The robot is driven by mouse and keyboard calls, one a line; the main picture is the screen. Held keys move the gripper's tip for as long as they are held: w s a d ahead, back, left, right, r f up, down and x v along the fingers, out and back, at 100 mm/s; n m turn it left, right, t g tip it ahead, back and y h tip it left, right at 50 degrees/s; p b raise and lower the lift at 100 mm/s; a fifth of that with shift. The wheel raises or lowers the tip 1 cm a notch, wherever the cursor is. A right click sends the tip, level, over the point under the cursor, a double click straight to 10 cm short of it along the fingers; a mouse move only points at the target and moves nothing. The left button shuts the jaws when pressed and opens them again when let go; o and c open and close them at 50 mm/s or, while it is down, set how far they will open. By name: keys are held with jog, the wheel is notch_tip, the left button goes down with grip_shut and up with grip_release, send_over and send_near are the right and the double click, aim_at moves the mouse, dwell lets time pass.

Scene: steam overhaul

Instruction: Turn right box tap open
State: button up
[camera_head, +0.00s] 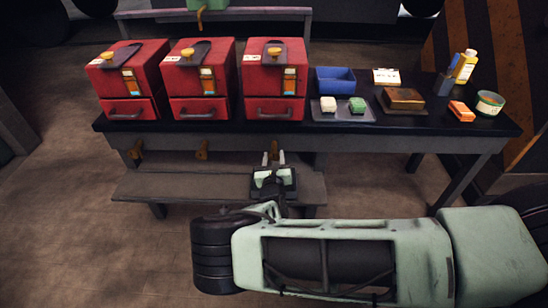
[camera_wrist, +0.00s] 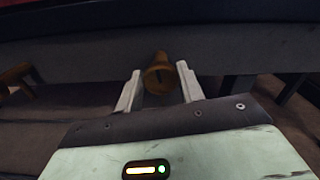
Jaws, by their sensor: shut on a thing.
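The right red box (camera_head: 273,80) stands on the dark bench, with a drawer front and handle below. Its orange-brown tap (camera_head: 274,148) hangs under the bench's front edge. In the wrist view the tap (camera_wrist: 159,74) sits between the two pale fingers, its round end facing the camera with a dark slit on it. My gripper (camera_head: 273,159) is shut on the tap; it also shows in the wrist view (camera_wrist: 158,80). The fingers partly hide the tap in the head view, and how far it is turned is unclear.
Two more red boxes (camera_head: 128,80) (camera_head: 201,78) stand to the left, with their own taps (camera_head: 135,150) (camera_head: 202,150). A low shelf (camera_head: 190,187) lies beneath. A blue bin (camera_head: 335,80), a tray (camera_head: 345,112) and bottles stand on the bench (camera_head: 430,134) to the right.

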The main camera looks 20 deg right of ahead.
jog(key=n+p, duration=0.1)
jog(key=n, duration=0.7)
jog(key=shift+a+f, duration=0.1)
jog(key=shift+f, duration=0.05)
jog(key=n, duration=0.4)
jog(key=shift+f+n+b, duration=0.1)
jog(key=shift+n+b, duration=0.2)
jog(key=shift+b, duration=0.1)
jog(key=shift+a+n+b, duration=0.1)
jog(key=shift+n+b, duration=0.2)
jog(key=shift+n, duration=1.3)
jog(key=o, duration=1)
jog(key=shift+c, duration=0.2)
jog(key=v, duration=1.7)
jog(key=shift+s+p, duration=0.2)
jog(key=shift+p, duration=0.1)
